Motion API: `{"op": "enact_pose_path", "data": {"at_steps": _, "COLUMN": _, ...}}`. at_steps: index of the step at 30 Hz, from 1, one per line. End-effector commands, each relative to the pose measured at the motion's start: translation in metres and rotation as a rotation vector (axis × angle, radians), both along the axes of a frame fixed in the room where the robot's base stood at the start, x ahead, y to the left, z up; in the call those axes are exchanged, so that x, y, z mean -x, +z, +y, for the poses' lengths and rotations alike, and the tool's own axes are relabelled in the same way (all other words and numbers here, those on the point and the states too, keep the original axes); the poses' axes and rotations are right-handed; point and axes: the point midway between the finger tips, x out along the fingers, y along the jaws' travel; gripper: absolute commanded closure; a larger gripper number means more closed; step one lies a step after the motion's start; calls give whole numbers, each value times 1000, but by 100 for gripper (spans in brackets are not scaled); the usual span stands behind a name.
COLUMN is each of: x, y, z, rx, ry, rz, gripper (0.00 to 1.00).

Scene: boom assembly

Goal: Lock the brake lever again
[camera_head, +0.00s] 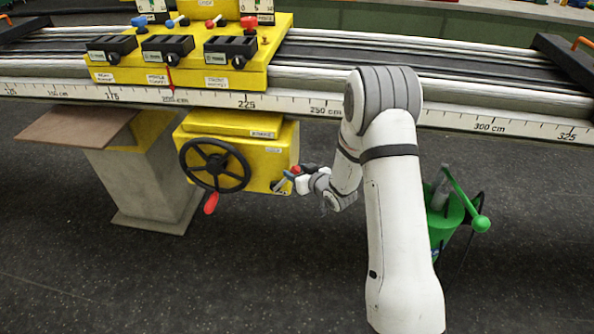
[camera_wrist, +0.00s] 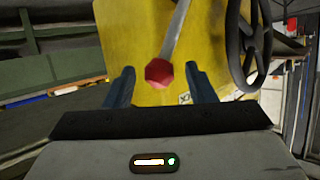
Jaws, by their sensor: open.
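The brake lever is a grey metal rod (camera_wrist: 177,32) with a red knob (camera_wrist: 158,73) on its end, in front of the yellow brake box. In the wrist view the knob lies between the two blue fingertips of my gripper (camera_wrist: 160,70). A gap shows on each side of it, so the fingers are open and not closed on it. In the head view my gripper (camera_head: 286,181) is at the lower right corner of the yellow box (camera_head: 262,150). A small red knob (camera_head: 296,170) shows there, with the lever partly hidden by the gripper.
A black handwheel (camera_head: 214,165) with a red handle (camera_head: 211,203) is left of my gripper on the same box. The long rail (camera_head: 400,115) with its scale runs above. A green container (camera_head: 445,215) stands on the floor at right, behind my arm. Dark floor in front is clear.

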Motion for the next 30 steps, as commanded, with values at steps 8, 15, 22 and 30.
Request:
{"op": "enact_pose_path", "data": {"at_steps": 8, "x": 38, "y": 17, "z": -24, "rx": 0, "ry": -2, "rz": 1, "gripper": 50}}
{"op": "enact_pose_path", "data": {"at_steps": 15, "x": 49, "y": 21, "z": -30, "rx": 1, "ry": 0, "rz": 2, "gripper": 50}}
{"op": "enact_pose_path", "data": {"at_steps": 22, "x": 48, "y": 20, "z": -30, "rx": 1, "ry": -2, "rz": 3, "gripper": 54}}
{"op": "enact_pose_path", "data": {"at_steps": 30, "x": 12, "y": -13, "z": -97, "rx": 42, "ry": -277, "rz": 194, "gripper": 76}}
